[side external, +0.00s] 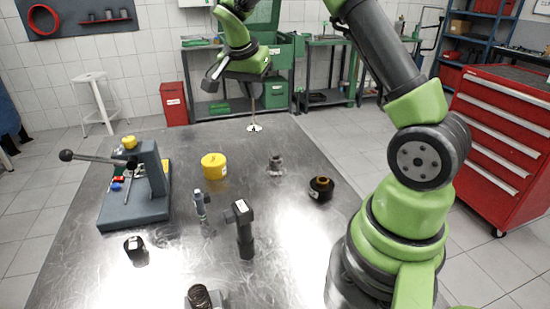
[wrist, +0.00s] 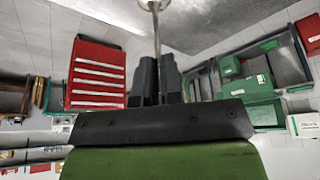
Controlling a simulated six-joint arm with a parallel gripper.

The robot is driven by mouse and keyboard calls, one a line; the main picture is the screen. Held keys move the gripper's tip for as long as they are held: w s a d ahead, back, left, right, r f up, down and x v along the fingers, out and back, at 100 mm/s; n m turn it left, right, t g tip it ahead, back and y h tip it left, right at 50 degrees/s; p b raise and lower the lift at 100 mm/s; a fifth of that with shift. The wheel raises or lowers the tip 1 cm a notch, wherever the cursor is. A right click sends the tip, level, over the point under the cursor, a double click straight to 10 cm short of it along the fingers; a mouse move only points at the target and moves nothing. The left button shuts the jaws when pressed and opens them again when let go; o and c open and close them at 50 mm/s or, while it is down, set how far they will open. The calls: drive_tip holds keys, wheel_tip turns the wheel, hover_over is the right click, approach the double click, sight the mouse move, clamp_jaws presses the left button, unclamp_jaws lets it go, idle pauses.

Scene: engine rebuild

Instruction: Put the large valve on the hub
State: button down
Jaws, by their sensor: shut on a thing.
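The large valve (side external: 254,127) hangs from my gripper (side external: 254,82) over the far end of the metal table, its thin stem upright and its wide disc head at the bottom. My gripper is shut on the stem. In the wrist view the valve stem (wrist: 156,27) stands out between the two dark fingers (wrist: 157,78), with part of the head at the top edge. A small grey flanged metal part (side external: 276,166), which may be the hub, stands on the table nearer the camera. A black round part with a brass-coloured centre (side external: 321,187) sits to its right; I cannot tell for sure which is the hub.
A yellow cylinder (side external: 214,166) stands left of the grey part. A lever press (side external: 140,190) is at the left. A slim metal part (side external: 201,205), a dark upright tool (side external: 243,228), a black cup (side external: 136,250) and a coil spring (side external: 199,297) stand nearer. The far table is clear.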

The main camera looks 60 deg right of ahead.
drive_tip(key=s+d+m, duration=0.2)
drive_tip(key=s+d, duration=0.2)
wheel_tip(320, 180, down, 10)
drive_tip(key=shift+w+r+g, duration=0.2)
drive_tip(key=shift+r+g, duration=0.05)
drive_tip(key=shift+g, duration=0.15)
drive_tip(key=shift+d+f, duration=0.1)
drive_tip(key=c, duration=1.3)
unclamp_jaws()
